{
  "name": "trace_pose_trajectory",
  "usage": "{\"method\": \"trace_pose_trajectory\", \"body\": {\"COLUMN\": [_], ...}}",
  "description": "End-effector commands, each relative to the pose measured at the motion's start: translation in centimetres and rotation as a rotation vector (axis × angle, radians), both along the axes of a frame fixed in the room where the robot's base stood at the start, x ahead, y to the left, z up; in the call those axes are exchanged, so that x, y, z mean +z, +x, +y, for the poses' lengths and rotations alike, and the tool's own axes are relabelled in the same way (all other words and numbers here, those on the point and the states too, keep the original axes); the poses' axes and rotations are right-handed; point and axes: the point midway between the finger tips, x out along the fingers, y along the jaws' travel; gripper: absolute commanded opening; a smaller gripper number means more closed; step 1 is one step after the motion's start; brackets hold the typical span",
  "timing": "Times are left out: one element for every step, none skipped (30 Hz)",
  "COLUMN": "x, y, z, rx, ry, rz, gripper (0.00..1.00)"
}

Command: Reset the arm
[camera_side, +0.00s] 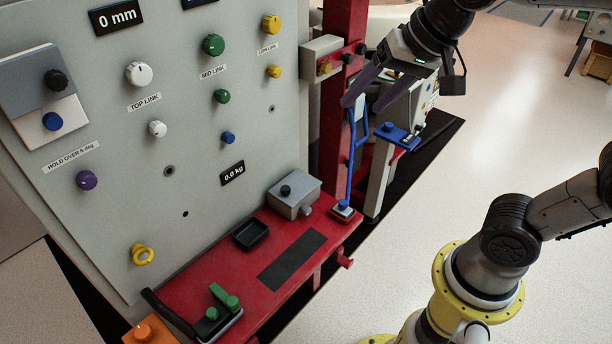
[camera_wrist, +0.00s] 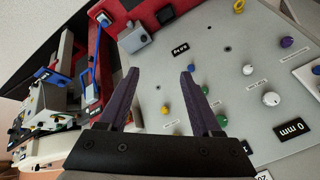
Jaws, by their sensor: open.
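My gripper (camera_side: 360,106) has two dark purple fingers spread apart with nothing between them. In the side view it is at the upper right, pointing down and left beside the red post (camera_side: 340,90). In the wrist view the empty fingers (camera_wrist: 160,73) point toward the grey panel (camera_wrist: 215,75). The blue lever (camera_side: 355,150) and a blue plate (camera_side: 397,136) lie just below the gripper in the side view. Whether a finger touches the lever cannot be told. The lever also shows left of the fingers in the wrist view (camera_wrist: 95,65).
The grey control panel (camera_side: 200,130) carries several coloured knobs and displays reading 0 mm and 0.0 kg. Below it, a red shelf (camera_side: 225,275) holds a grey box (camera_side: 294,196), a black tray (camera_side: 250,234) and a green-handled part (camera_side: 224,298).

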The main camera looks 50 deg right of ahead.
Motion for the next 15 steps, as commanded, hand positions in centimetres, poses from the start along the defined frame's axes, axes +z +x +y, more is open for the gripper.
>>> {"method": "trace_pose_trajectory", "body": {"x": [-0.2,-0.4,-0.8,-1.2,-1.7,-2.4,-3.1,-3.7,-4.4,-5.0,-5.6,-6.2,-6.5,-6.7,-6.6], "y": [-2.1,-3.2,-4.6,-5.6,-6.5,-7.8,-8.6,-9.2,-10.0,-10.4,-10.7,-11.0,-11.2,-11.3,-11.3], "z": [-0.8,-1.2,-1.6,-1.9,-2.1,-2.3,-2.4,-2.4,-2.4,-2.4,-2.4,-2.4,-2.4,-2.4,-2.4], "rx": [0.026,0.047,0.079,0.104,0.131,0.174,0.207,0.242,0.288,0.323,0.355,0.395,0.421,0.445,0.471], "ry": [-0.031,-0.053,-0.081,-0.103,-0.127,-0.161,-0.184,-0.206,-0.232,-0.250,-0.264,-0.282,-0.295,-0.307,-0.321], "rz": [-0.020,-0.026,-0.033,-0.036,-0.039,-0.036,-0.032,-0.025,-0.013,-0.001,0.014,0.031,0.039,0.044,0.044], "gripper": [0.66,0.66,0.66,0.66,0.66,0.66,0.66,0.66,0.66,0.66,0.66,0.66,0.66,0.66,0.66]}}
